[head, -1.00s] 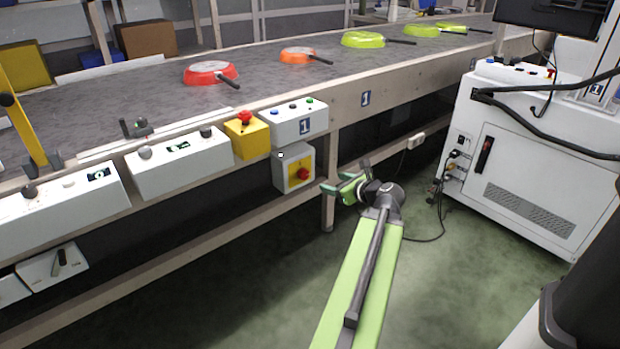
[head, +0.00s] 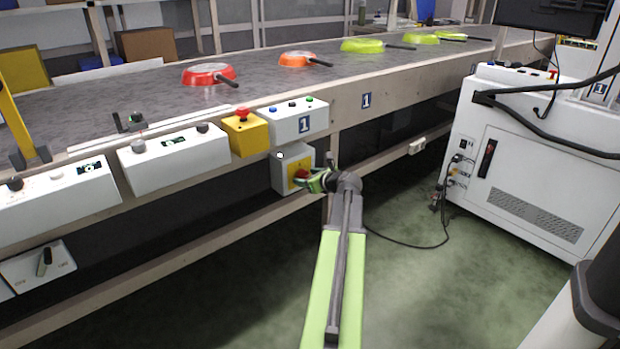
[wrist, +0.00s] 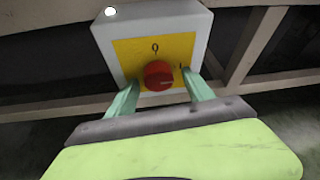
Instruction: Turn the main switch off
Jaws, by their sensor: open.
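The main switch is a red rotary knob (wrist: 158,75) on a yellow plate (wrist: 125,53), fixed to the front of a light grey box (wrist: 100,35). A "0" shows above the knob and an "I" mark to its upper right. In the head view the box (head: 280,172) hangs under the conveyor edge, with the knob (head: 301,176) partly hidden by my gripper (head: 316,181). My gripper (wrist: 160,78) is open, with one green finger on each side of the knob. I cannot tell whether the fingers touch it.
Above the box are a yellow emergency-stop box (head: 246,139) and a white button box (head: 290,124). A black-handled switch (head: 45,262) sits at lower left. A conveyor leg (head: 331,150) stands just right. A white cabinet (head: 535,150) with cables is further right.

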